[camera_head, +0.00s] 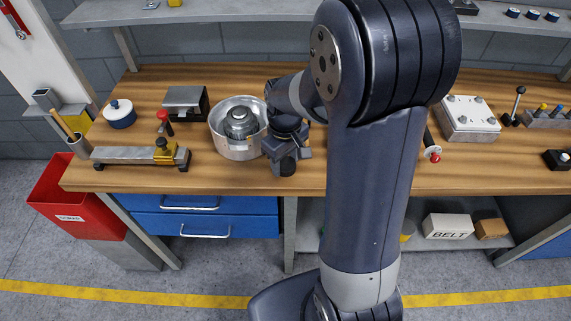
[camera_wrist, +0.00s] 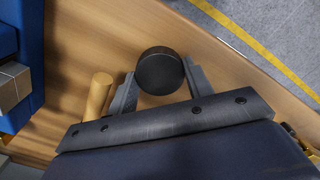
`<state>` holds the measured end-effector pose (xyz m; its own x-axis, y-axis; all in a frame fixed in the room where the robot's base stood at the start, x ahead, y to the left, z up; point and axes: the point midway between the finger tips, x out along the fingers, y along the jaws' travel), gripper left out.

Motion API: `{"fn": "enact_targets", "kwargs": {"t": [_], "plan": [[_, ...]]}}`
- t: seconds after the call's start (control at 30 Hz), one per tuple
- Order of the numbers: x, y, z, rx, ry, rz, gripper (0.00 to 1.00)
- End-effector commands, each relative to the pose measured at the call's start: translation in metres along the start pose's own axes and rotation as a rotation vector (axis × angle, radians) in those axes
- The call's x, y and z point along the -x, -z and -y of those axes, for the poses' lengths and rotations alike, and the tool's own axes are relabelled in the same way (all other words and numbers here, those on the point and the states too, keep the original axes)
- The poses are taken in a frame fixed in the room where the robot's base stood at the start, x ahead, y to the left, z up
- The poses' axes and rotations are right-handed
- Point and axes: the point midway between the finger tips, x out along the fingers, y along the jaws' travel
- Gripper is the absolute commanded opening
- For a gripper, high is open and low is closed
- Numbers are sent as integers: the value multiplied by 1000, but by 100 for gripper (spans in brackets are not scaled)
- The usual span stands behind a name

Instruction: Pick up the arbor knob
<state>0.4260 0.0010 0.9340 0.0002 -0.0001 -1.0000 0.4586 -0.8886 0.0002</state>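The arbor knob, a dark round knob (camera_wrist: 160,70), shows between the two fingers of my gripper (camera_wrist: 160,80) in the wrist view. One finger lies on either side, close to its edge. The fingers are apart and the gripper looks open; any contact is hard to make out. In the head view the knob (camera_head: 288,166) sits low at my gripper (camera_head: 288,155), near the bench's front edge and right of a round metal housing (camera_head: 228,151). The gripper hides part of it there.
The housing stands close left of my gripper on the wooden bench (camera_head: 235,181). A tan wooden handle (camera_wrist: 98,96) lies beside one finger, and a blue object (camera_wrist: 9,35) stands farther left. My arm hides the bench's middle.

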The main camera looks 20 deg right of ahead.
Motion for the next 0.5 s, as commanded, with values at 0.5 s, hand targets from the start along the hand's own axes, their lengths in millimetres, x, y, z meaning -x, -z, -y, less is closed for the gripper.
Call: {"fn": "enact_targets", "kwargs": {"t": [0.5], "plan": [[8,0,0,0,-1,-2,21]]}}
